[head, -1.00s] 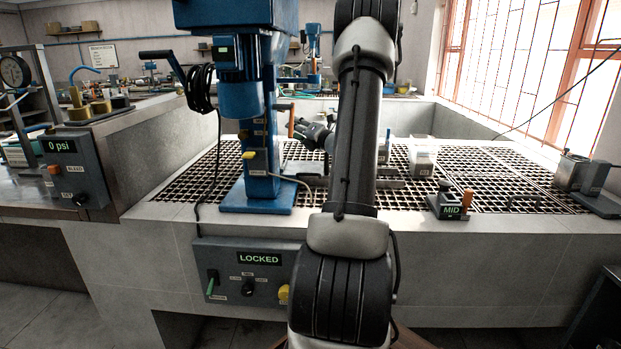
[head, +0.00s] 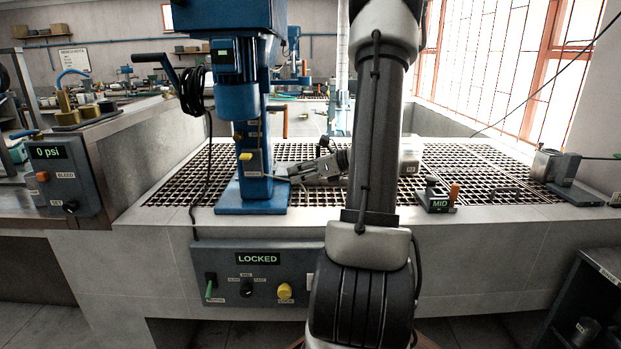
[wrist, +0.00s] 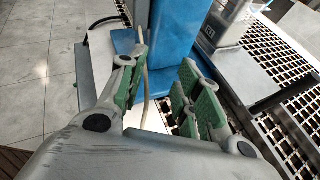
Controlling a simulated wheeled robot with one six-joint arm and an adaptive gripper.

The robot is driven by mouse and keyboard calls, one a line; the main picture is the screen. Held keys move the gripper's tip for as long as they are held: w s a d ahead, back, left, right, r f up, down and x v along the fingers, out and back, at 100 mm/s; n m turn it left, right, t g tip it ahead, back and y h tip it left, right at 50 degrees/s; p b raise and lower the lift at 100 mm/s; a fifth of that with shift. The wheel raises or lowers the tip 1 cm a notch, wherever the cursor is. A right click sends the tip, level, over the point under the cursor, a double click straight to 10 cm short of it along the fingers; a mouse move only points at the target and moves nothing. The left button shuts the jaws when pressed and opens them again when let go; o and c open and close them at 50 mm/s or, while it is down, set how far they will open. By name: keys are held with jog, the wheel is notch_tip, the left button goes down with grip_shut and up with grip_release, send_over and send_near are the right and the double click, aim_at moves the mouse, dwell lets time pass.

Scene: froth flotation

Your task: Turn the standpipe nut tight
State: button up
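I cannot make out the standpipe nut in either view. The blue flotation machine (head: 252,185) stands upright on its base plate at the front edge of the grating, and its blue column also shows in the wrist view (wrist: 177,35). My gripper (head: 300,172) is low beside the right of the column, pointing left. In the wrist view its green-padded fingers (wrist: 165,62) are spread apart. A thin pale hose (wrist: 148,75) shows in the gap, close to the left finger. I cannot tell whether it touches. No held object is visible.
A panel reading LOCKED (head: 258,270) is on the bench front. A gauge box reading 0 psi (head: 62,175) is at left. A small box reading MID (head: 437,196) and a clear container (head: 410,155) are to the right.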

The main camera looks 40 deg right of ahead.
jog(key=shift+s+a+f+n+g, duration=0.1)
jog(key=shift+s+a+n+g, duration=0.2)
jog(key=shift+s, duration=0.25)
jog(key=shift+s+a+f+n+g, duration=0.1)
jog(key=shift+s+a+n, duration=0.05)
jog(key=shift+s+n, duration=0.3)
jog(key=s+a+f+n+g, duration=0.1)
jog(key=s+a+n+g, duration=0.3)
jog(key=s+n, duration=0.35)
jog(key=s+a+f+n+g, duration=0.1)
jog(key=s+a+n+g, duration=0.3)
jog(key=s+n, duration=0.35)
jog(key=s+a+r+n+h, duration=0.2)
jog(key=s+a+r+n, duration=0.2)
jog(key=r+n, duration=0.2)
jog(key=s+a+r+n+t+h, duration=0.1)
jog(key=s+a+r+n+h, duration=0.2)
jog(key=n, duration=0.7)
notch_tip(320, 180, up, 3)
jog(key=shift+s+a+r, duration=0.1)
jog(key=shift+s+a, duration=0.3)
jog(key=shift+a, duration=0.75)
